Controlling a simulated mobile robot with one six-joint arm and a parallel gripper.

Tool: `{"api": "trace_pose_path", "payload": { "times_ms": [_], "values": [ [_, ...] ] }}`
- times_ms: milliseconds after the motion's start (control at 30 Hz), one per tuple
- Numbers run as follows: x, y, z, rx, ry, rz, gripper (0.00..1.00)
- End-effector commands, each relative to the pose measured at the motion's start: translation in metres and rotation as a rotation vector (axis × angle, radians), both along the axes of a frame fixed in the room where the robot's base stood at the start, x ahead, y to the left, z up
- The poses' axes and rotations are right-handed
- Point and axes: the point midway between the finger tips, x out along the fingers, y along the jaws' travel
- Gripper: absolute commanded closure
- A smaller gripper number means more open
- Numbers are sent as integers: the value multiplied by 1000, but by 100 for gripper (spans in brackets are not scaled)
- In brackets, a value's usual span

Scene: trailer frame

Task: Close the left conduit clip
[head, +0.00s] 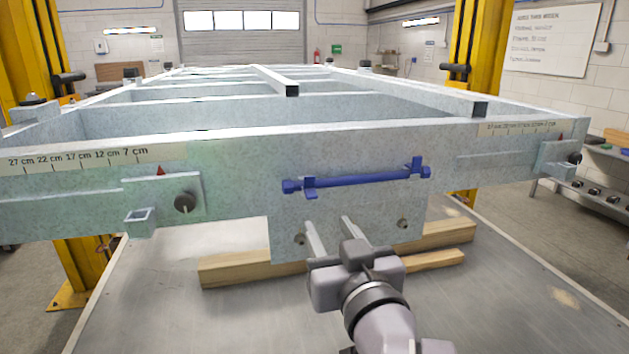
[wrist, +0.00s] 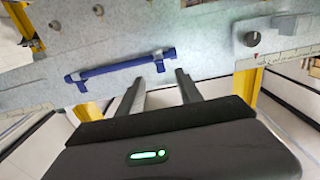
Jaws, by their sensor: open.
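A blue conduit (head: 362,180) runs along the front face of the grey trailer frame, a clip near each end. The left conduit clip (head: 309,188) is blue, with a tab reaching below the conduit. The right clip (head: 416,168) has a tab rising above it. The wrist view is turned over: the conduit (wrist: 120,68) slants across it, with the left clip (wrist: 159,60) at its right end. My gripper (head: 329,222) is open and empty, below and slightly right of the left clip, apart from it. In the wrist view, my fingertips (wrist: 160,76) are spread beneath that clip.
A plate with a dark knob (head: 184,202) and a square bracket (head: 140,221) stick out left of the clip. Bolts (head: 402,223) show on the lower plate. Wooden beams (head: 240,269) lie on the grey surface below. The frame face around the conduit is clear.

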Motion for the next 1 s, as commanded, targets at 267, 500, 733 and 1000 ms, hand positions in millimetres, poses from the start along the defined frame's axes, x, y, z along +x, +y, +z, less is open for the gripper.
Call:
{"api": "trace_pose_path", "payload": {
  "times_ms": [267, 500, 733, 1000],
  "values": [
    [47, 9, 9, 0, 9, -3, 57],
    [79, 16, 8, -1, 7, -1, 57],
    [107, 21, 0, 0, 1, -1, 57],
    [111, 22, -1, 0, 0, -1, 57]
  ]
}}
